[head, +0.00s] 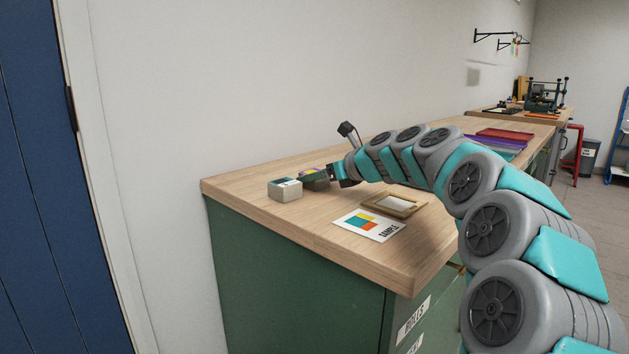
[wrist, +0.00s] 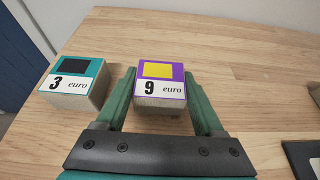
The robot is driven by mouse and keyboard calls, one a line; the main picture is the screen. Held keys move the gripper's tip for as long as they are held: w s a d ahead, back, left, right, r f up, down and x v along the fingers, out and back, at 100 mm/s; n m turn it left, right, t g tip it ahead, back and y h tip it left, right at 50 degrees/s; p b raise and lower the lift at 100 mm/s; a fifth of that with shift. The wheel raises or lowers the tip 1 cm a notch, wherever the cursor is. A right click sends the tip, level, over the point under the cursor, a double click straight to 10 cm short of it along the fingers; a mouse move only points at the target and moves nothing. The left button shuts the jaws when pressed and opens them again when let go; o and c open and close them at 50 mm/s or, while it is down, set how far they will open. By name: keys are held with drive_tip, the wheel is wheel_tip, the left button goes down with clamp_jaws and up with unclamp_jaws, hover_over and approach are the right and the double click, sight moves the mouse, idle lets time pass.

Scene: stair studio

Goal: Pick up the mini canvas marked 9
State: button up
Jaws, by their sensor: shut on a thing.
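The mini canvas marked 9 (wrist: 161,86) is a small block with a purple top, a yellow square and a white "9 euro" label. In the wrist view my gripper (wrist: 160,102) has one green finger on each side of it and is shut on it. The block looks to be at or near the wooden top; I cannot tell if it is lifted. In the head view my gripper (head: 318,175) partly hides the purple block (head: 314,185). The mini canvas marked 3 (wrist: 74,82), teal with a black square, stands to its left, and shows in the head view (head: 285,190).
The wooden counter top (head: 240,187) runs along the white wall. A small wooden frame (head: 393,205) and a card reading "SAMPLE" (head: 369,225) lie nearer its front edge. Purple and red flat items (head: 505,135) lie further along. The counter's left end is clear.

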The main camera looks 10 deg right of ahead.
drive_tip(key=c, duration=0.6)
drive_tip(key=shift+r, duration=0.1)
